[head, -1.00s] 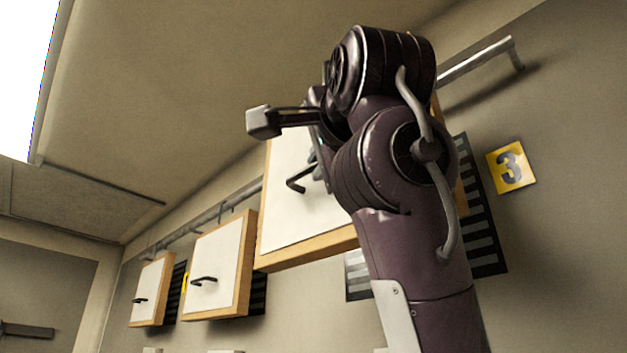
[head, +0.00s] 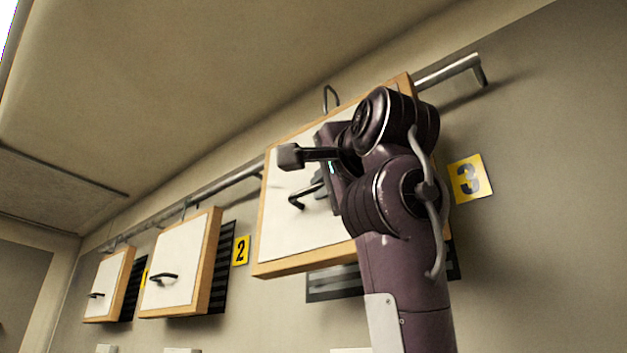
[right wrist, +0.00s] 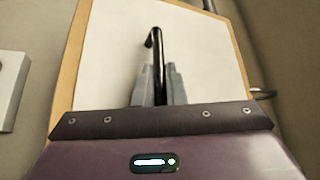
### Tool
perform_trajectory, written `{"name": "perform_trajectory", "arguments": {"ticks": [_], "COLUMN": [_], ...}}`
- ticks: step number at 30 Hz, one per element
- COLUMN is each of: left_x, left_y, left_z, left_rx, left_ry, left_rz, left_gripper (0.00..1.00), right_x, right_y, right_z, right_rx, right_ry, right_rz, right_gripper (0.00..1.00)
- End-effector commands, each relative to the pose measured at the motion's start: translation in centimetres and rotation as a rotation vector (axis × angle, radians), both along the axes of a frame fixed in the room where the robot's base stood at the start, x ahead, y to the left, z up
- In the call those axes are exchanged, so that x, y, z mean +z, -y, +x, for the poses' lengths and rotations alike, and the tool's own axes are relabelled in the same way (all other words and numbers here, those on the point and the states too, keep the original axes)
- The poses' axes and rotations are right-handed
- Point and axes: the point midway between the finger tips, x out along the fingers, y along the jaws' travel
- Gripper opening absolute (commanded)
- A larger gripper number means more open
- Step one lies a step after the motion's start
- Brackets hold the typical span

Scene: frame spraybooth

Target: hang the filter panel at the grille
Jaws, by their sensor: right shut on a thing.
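The filter panel (head: 285,228) is a white board in a wooden frame with a black bar handle (head: 298,199) and a wire hook (head: 331,98) above its top edge. My right gripper (head: 322,186) is shut on the handle; the right wrist view shows its grey fingers (right wrist: 158,88) around the bar. The panel is tilted in view, in front of the rail (head: 450,70) and the dark slatted grille (head: 335,284) beside yellow sign 3 (head: 468,178). The panel and my arm hide most of this grille. I cannot tell whether the hook touches the rail. My left gripper is not in view.
Two similar panels (head: 178,265) (head: 106,285) hang farther left along the same rail, with dark grilles behind them. Yellow sign 2 (head: 241,250) is between the middle panel and the held one. The wall right of sign 3 is clear.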

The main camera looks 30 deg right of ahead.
Motion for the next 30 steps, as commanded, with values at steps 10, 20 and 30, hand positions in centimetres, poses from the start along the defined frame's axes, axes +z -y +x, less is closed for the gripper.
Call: {"name": "perform_trajectory", "arguments": {"ticks": [10, 20, 30], "left_x": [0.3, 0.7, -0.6], "left_y": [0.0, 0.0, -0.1], "left_z": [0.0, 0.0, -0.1], "left_rx": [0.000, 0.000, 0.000], "left_ry": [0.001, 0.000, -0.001], "left_rz": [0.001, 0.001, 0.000], "left_gripper": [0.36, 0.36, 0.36], "right_x": [0.1, 0.2, -1.4], "right_y": [2.5, 4.9, 6.3], "right_z": [1.0, 1.9, 2.5], "right_rx": [0.000, 0.000, -0.001], "right_ry": [0.002, 0.003, 0.004], "right_rz": [0.000, 0.000, -0.001], "right_gripper": [0.00, 0.00, 0.00]}}
